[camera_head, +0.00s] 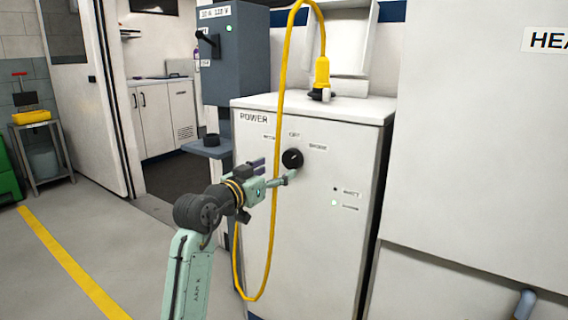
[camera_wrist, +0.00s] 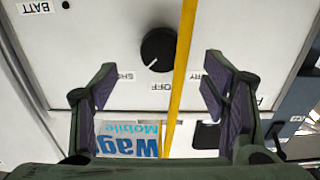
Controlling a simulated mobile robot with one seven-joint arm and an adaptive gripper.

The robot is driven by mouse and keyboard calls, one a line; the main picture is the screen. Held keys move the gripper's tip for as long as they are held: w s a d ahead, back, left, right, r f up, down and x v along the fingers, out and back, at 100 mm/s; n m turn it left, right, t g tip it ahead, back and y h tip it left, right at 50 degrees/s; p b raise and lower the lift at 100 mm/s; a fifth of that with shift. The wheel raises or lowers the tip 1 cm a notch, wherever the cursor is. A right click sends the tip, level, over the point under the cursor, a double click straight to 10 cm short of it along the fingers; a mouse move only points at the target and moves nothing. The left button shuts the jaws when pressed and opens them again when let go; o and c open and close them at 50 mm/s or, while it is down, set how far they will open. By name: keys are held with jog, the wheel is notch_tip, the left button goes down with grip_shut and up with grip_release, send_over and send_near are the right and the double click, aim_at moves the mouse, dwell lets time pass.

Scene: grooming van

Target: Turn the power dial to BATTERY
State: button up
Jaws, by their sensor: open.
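The power dial (camera_head: 292,158) is a round black knob on the front of the white POWER cabinet (camera_head: 320,240). Its labels read BATTERY (camera_head: 269,138) at left, OFF (camera_head: 294,134) at top and SHORE (camera_head: 317,147) at right. The wrist view shows the dial (camera_wrist: 158,48) upside down. Its white mark points lower left there, toward the SHORE side. My gripper (camera_head: 279,171) is open in front of the cabinet, near the dial. In the wrist view the dial lies ahead between the two spread fingers, with nothing held.
A yellow cable (camera_head: 279,80) hangs in a loop down the cabinet front. In the wrist view the cable (camera_wrist: 182,60) passes between my fingers, close beside the dial. A grey switch box (camera_head: 236,60) stands behind left. Two small indicators (camera_head: 334,203) sit lower right.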

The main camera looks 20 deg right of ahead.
aim_at(290, 161)
jog(key=x, duration=0.6)
jog(key=shift+w+d, duration=0.2)
jog(key=c, duration=1.2)
